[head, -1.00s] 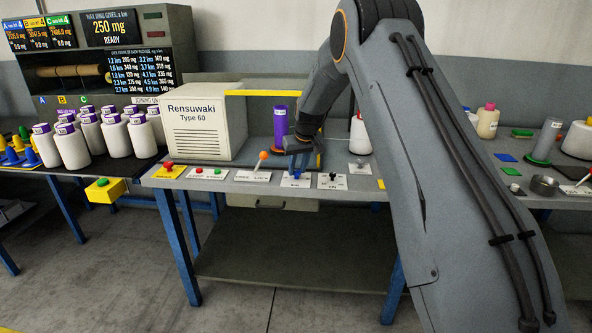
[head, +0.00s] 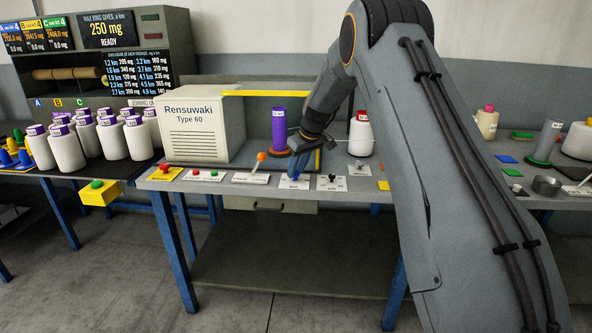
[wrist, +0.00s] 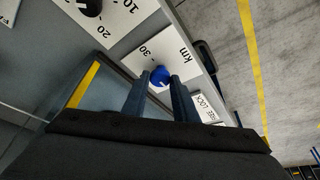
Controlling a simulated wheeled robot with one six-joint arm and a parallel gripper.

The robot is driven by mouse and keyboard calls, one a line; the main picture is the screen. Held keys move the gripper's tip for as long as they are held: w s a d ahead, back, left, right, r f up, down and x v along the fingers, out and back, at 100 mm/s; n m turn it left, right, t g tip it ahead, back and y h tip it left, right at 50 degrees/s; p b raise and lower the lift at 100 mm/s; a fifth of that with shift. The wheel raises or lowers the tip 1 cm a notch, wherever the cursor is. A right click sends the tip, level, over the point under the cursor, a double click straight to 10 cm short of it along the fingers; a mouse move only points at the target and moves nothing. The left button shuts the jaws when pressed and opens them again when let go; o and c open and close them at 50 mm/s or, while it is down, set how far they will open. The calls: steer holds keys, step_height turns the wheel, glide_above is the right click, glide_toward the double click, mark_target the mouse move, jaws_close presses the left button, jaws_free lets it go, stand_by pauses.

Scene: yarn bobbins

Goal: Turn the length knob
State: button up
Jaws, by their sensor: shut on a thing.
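The blue length knob (wrist: 160,77) stands on a white plate marked "km" and "30" in the wrist view. My gripper (wrist: 161,82) has one finger on each side of this knob and is shut on it. In the head view the blue knob (head: 293,181) sits at the front of the bench, and my gripper (head: 297,172) reaches down over it. The fingers hide part of it there. The knob's exact setting is too small to read.
A black knob (wrist: 90,6) sits on the neighbouring plate. An orange-tipped lever (head: 261,157) stands left of the blue knob. Behind are a purple bobbin (head: 279,128) and the Rensuwaki machine (head: 200,133). A white red-capped bottle (head: 360,135) stands behind to the right.

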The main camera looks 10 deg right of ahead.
steer(key=o, duration=1.1)
steer(key=shift+c, duration=0.2)
steer(key=b+v, duration=0.1)
steer(key=v, duration=0.6)
steer(key=shift+r, duration=0.35)
steer(key=shift+s+d, duration=0.1)
steer(key=shift+s, duration=0.05)
steer(key=s+a+f+m+g, duration=0.1)
steer(key=s+f+m, duration=0.1)
steer(key=s, duration=1.3)
steer(key=s+f+m+g+h, duration=0.1)
steer(key=s+f+m, duration=0.1)
steer(key=s, duration=1.4)
steer(key=s+a+f+m+g+h, duration=0.1)
steer(key=s+f+g, duration=0.1)
steer(key=s, duration=1.3)
steer(key=shift+s+a+f+m+p, duration=0.2)
steer(key=shift+a+f+m+p, duration=0.1)
steer(key=shift+f+m, duration=0.1)
